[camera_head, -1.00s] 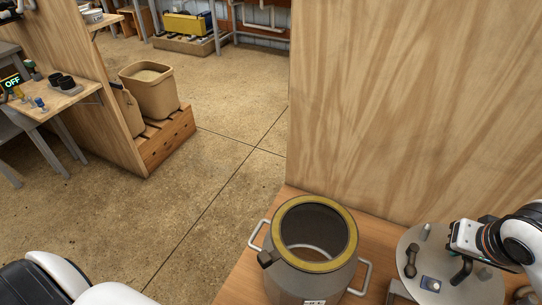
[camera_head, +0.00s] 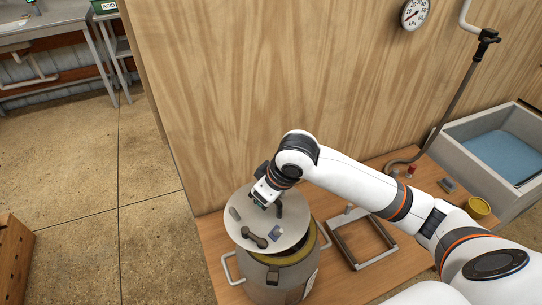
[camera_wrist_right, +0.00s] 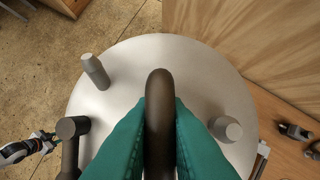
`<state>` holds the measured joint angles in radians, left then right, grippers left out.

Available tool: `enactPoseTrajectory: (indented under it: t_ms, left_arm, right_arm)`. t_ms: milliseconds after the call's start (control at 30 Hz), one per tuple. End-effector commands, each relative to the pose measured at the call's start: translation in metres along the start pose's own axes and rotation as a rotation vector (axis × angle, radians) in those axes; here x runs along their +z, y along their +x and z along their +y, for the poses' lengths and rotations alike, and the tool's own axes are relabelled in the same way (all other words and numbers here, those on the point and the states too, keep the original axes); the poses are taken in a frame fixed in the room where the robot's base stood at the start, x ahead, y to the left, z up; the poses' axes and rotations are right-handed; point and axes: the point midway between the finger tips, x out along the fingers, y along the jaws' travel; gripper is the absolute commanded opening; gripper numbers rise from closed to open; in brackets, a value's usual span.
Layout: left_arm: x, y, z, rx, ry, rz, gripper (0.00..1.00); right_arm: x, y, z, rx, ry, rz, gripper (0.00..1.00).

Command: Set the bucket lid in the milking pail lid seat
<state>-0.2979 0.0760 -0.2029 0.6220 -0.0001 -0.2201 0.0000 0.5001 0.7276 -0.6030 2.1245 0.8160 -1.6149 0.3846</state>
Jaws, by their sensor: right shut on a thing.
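The bucket lid (camera_head: 292,222) is a pale metal disc with grey stubs, a dark knobbed piece and a dark handle. My right gripper (camera_head: 264,199) is shut on the handle (camera_wrist_right: 160,95), with teal fingers on both sides in the wrist view. The lid is over the milking pail (camera_head: 270,288), a grey can with side handles. The pail's yellow rim (camera_head: 308,262) shows past the lid's near right edge, so the lid looks off-centre; contact is unclear. What looks like my left gripper (camera_wrist_right: 45,140) is small at the wrist view's left edge.
The wooden bench (camera_head: 335,278) carries a square metal frame (camera_head: 337,239) right of the pail and a yellow bowl (camera_head: 479,208). A plywood wall (camera_head: 240,90) stands close behind. A sink (camera_head: 480,165) is at the far right. Floor lies open to the left.

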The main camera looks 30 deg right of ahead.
Motion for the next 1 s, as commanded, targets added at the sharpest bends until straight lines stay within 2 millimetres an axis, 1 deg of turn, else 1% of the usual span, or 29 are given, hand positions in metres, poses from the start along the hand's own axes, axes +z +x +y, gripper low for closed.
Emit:
enactPoseTrajectory:
  t_ms: [33, 333, 600, 700, 800, 900, 1000]
  left_arm:
    - [0.002, -0.026, 0.001, 0.0, 0.0, 0.001, 0.36]
    - [0.007, -0.097, 0.001, 0.0, 0.0, 0.002, 0.36]
    - [0.013, -0.161, 0.004, 0.002, -0.002, 0.004, 0.36]
    - [0.014, -0.181, 0.005, 0.003, -0.002, 0.004, 0.36]
    - [0.015, -0.197, 0.005, 0.004, -0.003, 0.005, 0.36]
    - [0.016, -0.208, 0.006, 0.004, -0.003, 0.005, 0.36]
    - [0.017, -0.214, 0.006, 0.004, -0.003, 0.005, 0.36]
  right_arm:
    - [0.007, -0.016, -0.001, 0.025, -0.053, 0.001, 0.0]
    - [0.014, -0.038, -0.003, 0.178, -0.398, 0.005, 0.0]
    - [0.016, -0.059, -0.006, 0.302, -0.681, 0.012, 0.0]
    - [0.016, -0.066, -0.009, 0.34, -0.771, 0.014, 0.0]
    - [0.014, -0.071, -0.01, 0.372, -0.843, 0.017, 0.0]
    - [0.013, -0.074, -0.012, 0.394, -0.898, 0.018, 0.0]
    - [0.012, -0.075, -0.013, 0.409, -0.933, 0.019, 0.0]
